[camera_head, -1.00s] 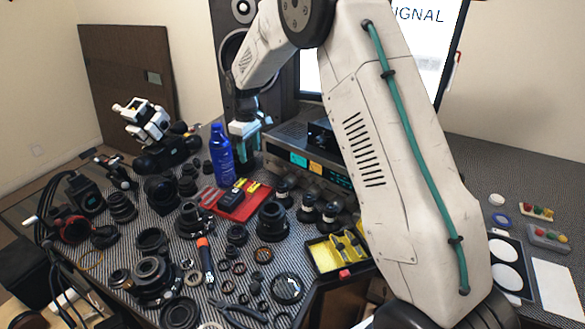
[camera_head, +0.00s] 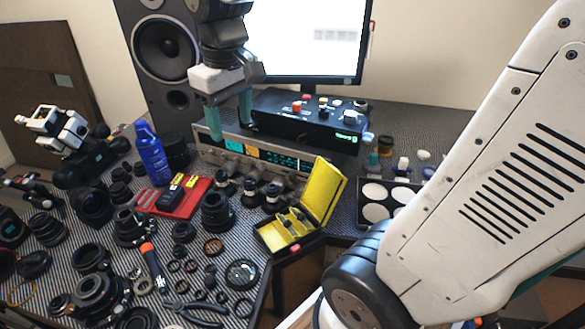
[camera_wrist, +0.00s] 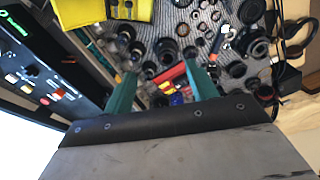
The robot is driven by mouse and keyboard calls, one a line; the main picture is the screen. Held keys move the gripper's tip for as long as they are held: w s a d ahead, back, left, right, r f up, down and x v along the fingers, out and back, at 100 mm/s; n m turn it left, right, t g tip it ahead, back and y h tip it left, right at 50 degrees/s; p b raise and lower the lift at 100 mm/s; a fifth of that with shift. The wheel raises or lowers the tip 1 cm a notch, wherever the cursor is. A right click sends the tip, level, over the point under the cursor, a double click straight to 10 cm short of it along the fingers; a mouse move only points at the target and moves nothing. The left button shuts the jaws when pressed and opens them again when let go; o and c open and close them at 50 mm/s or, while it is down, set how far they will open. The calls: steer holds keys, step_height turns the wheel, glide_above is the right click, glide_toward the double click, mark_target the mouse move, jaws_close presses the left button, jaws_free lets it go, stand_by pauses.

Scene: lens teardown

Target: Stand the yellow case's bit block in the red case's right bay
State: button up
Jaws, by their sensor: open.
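The yellow case (camera_head: 326,188) stands open at the table's front edge, its lid raised. Its tray holds small greyish pieces (camera_head: 290,221); I cannot tell which is the bit block. The red case (camera_head: 203,187) lies open to its left, with a black block (camera_head: 171,197) and small yellow pieces in it. Its right bay is not clear at this size. My gripper (camera_head: 231,123) is open and empty, its teal fingers pointing down, above and behind both cases. In the wrist view the red case (camera_wrist: 171,77) shows between the fingers, and the yellow case (camera_wrist: 80,10) at the top left.
A blue bottle (camera_head: 152,156) stands left of the red case. A grey instrument (camera_head: 250,150) and a black control box (camera_head: 300,121) stand behind the cases. Many lenses, rings and a screwdriver (camera_head: 154,268) crowd the left table. A tray with white discs (camera_head: 376,212) lies right.

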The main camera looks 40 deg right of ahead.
steer(key=s+f+m, duration=0.2)
steer(key=s, duration=1.4)
steer(key=shift+d+f, duration=0.15)
steer(key=shift+f, duration=0.2)
steer(key=shift+t, duration=0.3)
